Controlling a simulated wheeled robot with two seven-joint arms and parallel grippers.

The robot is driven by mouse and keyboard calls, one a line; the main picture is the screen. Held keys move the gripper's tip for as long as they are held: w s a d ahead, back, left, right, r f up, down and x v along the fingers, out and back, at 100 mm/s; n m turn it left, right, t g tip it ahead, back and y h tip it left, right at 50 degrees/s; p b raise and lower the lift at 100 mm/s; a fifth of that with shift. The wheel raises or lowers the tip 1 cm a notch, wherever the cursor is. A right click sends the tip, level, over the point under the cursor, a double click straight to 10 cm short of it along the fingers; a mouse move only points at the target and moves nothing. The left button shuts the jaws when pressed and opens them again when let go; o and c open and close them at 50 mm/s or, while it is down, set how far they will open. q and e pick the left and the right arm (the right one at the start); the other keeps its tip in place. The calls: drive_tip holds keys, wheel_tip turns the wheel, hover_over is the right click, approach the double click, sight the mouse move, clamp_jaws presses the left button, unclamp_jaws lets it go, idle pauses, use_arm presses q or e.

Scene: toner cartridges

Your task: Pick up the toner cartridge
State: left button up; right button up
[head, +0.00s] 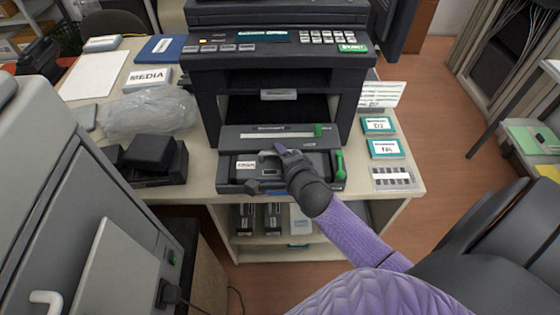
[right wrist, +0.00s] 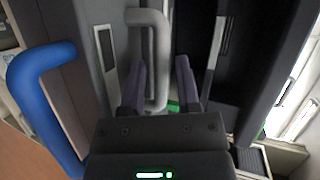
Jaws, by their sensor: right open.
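The toner cartridge (head: 246,165) appears as a dark unit with a white label and a grey loop handle, lying in the open front of the black printer (head: 275,60). My right gripper (head: 282,157) is open over it, at the handle. In the right wrist view, the grey handle (right wrist: 163,35) stands between the two spread fingers of the gripper (right wrist: 160,72). I cannot tell whether the fingers touch it. The gripper and forearm hide part of the cartridge in the head view. My left gripper is not in view.
A green lever (head: 340,165) stands at the right of the opening. A blue handle (right wrist: 40,75) shows at left in the wrist view. Black boxes (head: 150,155) and a clear plastic bag (head: 148,108) lie left of the printer. Small teal-edged boxes (head: 385,148) lie to its right.

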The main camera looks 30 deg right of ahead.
clamp_jaws()
idle(1.0)
idle(0.4)
